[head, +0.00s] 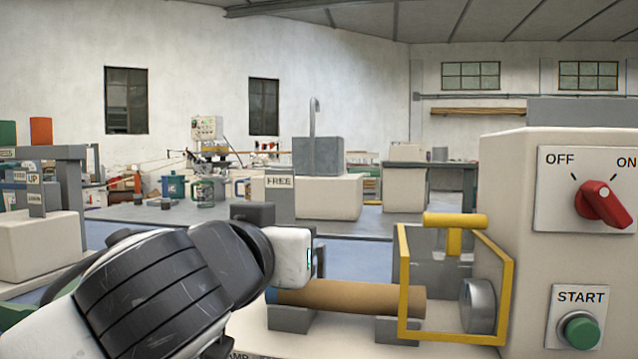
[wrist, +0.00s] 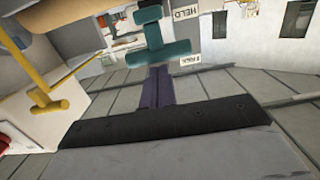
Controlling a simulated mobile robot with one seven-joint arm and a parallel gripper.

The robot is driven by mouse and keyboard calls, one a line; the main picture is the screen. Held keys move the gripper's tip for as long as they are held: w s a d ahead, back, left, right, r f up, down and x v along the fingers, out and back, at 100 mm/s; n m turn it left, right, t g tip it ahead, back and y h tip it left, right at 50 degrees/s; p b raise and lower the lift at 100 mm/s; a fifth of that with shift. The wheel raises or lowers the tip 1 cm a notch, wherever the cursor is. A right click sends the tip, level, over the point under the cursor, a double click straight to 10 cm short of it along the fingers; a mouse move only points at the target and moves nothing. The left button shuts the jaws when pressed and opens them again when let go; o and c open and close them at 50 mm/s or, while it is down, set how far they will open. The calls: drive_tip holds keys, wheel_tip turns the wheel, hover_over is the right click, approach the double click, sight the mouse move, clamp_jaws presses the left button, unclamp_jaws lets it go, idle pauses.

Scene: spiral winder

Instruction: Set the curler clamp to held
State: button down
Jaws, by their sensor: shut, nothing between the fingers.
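My gripper (wrist: 158,72) shows in the wrist view as a pair of dark fingers, shut together and empty. A teal T-shaped handle (wrist: 157,53), which looks like the clamp lever, appears just beyond the fingertips. I cannot tell whether they touch. A HELD label (wrist: 186,10) is right of the handle's upper part; a smaller label (wrist: 191,62) is right of its crossbar. In the head view my white hand (head: 292,247) is above the left end of a brown tube (head: 350,297). A grey plate marked FREE (head: 279,182) stands behind it. The teal handle is hidden there.
A yellow guard frame (head: 404,280) stands around the tube's right end. The cream machine housing (head: 500,190) carries a red OFF/ON knob (head: 602,203) and a green START button (head: 579,332). Other machines stand further back, with floor between.

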drive_tip(key=shift+s+f+t+b, duration=0.15)
drive_tip(key=shift+f+t+b, duration=0.15)
drive_tip(key=shift+f+b, duration=0.3)
drive_tip(key=shift+r, duration=0.1)
